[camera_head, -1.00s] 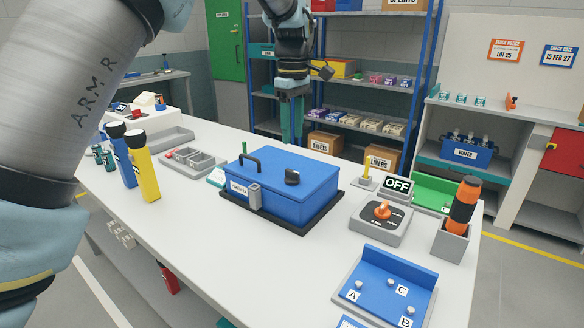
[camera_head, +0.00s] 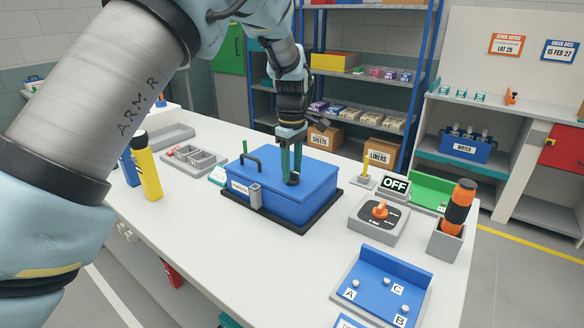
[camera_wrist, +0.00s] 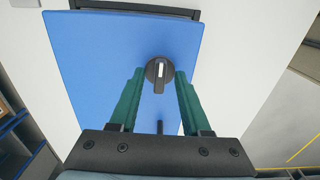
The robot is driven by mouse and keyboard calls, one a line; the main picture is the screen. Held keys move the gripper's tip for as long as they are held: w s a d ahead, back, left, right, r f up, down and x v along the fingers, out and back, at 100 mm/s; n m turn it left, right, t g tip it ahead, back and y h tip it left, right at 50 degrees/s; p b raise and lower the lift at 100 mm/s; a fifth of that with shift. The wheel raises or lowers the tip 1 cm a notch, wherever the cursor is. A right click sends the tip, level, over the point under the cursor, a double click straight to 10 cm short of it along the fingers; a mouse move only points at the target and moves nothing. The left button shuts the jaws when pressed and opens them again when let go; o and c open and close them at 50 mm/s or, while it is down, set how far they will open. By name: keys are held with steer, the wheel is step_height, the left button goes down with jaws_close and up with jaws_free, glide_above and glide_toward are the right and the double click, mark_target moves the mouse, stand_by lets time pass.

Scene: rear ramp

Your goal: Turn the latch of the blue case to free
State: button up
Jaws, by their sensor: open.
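A grey box with an orange knob (camera_head: 380,210) and an OFF sign (camera_head: 395,184) stand right of the case. A blue A-B-C fixture (camera_head: 390,268) is at front right. A yellow flashlight (camera_head: 146,170) stands at left. The table's front middle is clear.

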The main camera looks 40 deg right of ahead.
jaws_close()
stand_by(0.3)
steer(key=shift+m, duration=0.3)
steer(key=m+b, duration=0.1)
steer(key=m, duration=0.7)
steer(key=shift+m+b, duration=0.4)
steer(key=m, duration=0.4)
steer(key=shift+m, duration=2.2)
